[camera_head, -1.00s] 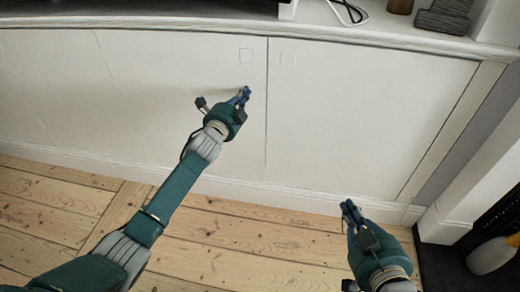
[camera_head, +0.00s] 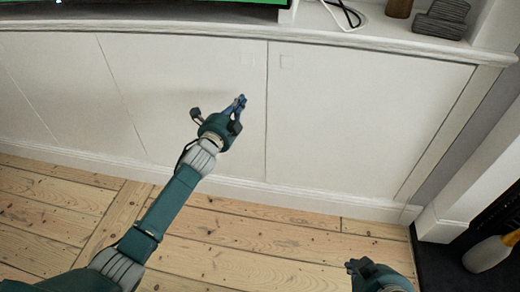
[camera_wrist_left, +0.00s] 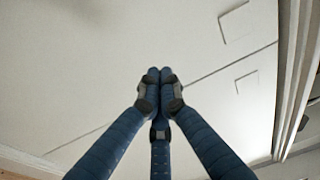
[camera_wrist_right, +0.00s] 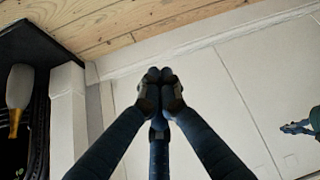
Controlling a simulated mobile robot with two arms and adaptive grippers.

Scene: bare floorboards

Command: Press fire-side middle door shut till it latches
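A low white cabinet runs along the wall with flat doors. One door (camera_head: 190,75) lies left of the long vertical seam and another (camera_head: 350,120) right of it, nearer the fireplace side. Both look flush, each with a small square mark near the top by the seam. I cannot tell whether either is latched. My left gripper (camera_head: 240,101) is in front of the left of these doors, close to the seam; its fingers are shut and empty (camera_wrist_left: 160,75). Contact with the door is unclear. My right gripper (camera_head: 355,265) is low over the floor, fingers shut and empty (camera_wrist_right: 160,76).
The cabinet top (camera_head: 200,25) carries a screen (camera_head: 180,2), a white cable (camera_head: 345,14), a brown cup (camera_head: 399,8) and grey blocks (camera_head: 441,18). A dark hearth with a pale bottle-like object (camera_head: 487,254) is at right. The floorboards (camera_head: 230,235) are clear.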

